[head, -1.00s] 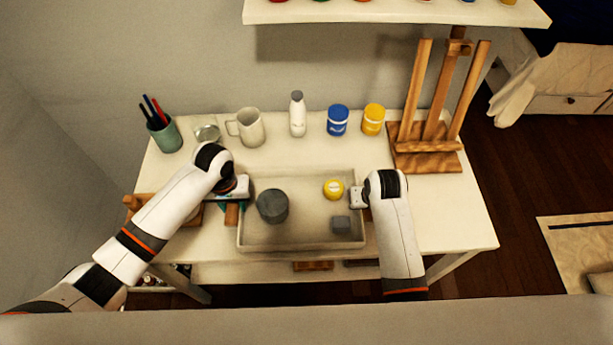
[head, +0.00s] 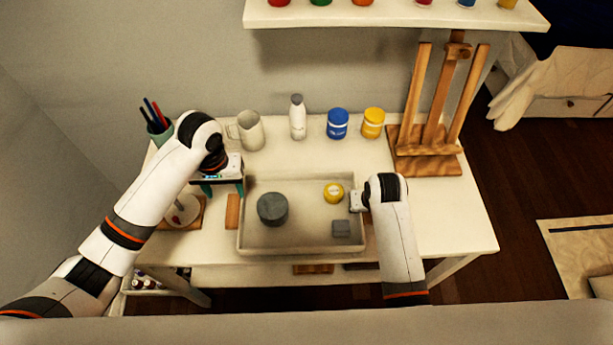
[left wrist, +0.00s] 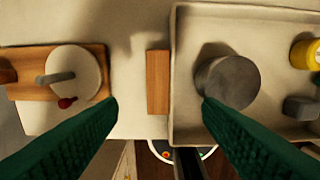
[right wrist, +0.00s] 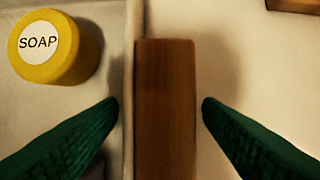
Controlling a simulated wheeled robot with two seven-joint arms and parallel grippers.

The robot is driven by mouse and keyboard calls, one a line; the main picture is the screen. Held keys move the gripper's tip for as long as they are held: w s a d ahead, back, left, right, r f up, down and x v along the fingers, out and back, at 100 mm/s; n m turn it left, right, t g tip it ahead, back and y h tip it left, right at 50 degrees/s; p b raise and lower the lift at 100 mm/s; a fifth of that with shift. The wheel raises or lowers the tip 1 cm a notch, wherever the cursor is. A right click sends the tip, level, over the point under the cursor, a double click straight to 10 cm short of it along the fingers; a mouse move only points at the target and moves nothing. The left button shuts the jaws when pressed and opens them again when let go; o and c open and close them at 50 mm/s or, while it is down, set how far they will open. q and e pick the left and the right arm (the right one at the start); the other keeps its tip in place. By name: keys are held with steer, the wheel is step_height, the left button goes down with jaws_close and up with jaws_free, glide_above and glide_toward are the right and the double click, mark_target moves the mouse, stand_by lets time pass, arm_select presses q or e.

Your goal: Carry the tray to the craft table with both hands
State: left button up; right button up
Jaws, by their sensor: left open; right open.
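The beige tray (head: 300,247) sits on the white table, with a wooden handle (head: 232,211) at its left side. It holds a dark grey round pot (head: 272,208), a yellow soap tin (head: 333,193) and a small grey block (head: 341,228). My left gripper (head: 222,188) is open and empty above the left handle, which shows between and beyond its fingers in the left wrist view (left wrist: 158,80). My right gripper (right wrist: 160,103) is open at the tray's right side, its fingers on either side of the right wooden handle (right wrist: 166,120). The arm hides that handle in the head view.
A pen cup (head: 160,130), a mug (head: 250,130), a white bottle (head: 297,117), a blue jar (head: 337,124) and a yellow jar (head: 372,123) stand behind the tray. A wooden easel (head: 428,162) is at the back right. A wooden board (head: 193,218) lies left.

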steer(key=shift+r, duration=0.15)
arm_select(q)
step_height(320, 180, up, 2)
steer(key=shift+r, duration=0.25)
arm_select(e)
steer(key=v, duration=1.1)
steer(key=shift+s+r, duration=0.2)
steer(key=shift+r, duration=0.15)
